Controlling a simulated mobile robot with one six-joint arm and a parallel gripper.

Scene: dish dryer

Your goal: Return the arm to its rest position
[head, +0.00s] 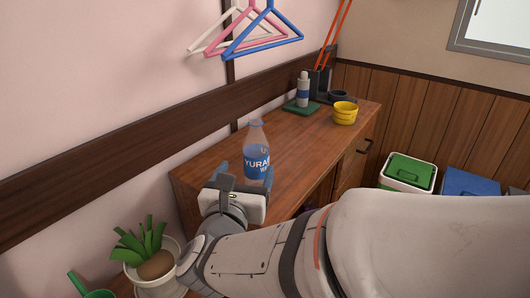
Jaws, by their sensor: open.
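My gripper (244,173) is open at the near end of the wooden cabinet top, with its fingers spread apart. A clear plastic bottle (257,155) with a blue label stands upright there, just beyond the fingers. In this view the bottle overlaps the space between the fingers; I cannot tell whether any finger touches it. The bottle's base is partly hidden by the gripper. My arm reaches in from the lower right.
The wooden cabinet (215,160) runs along the wall. Yellow bowls (345,113) and a white-and-blue bottle (303,91) stand at its far end. A potted plant (155,262) is at lower left. Hangers (262,33) hang above. A green-lidded bin (408,172) stands right.

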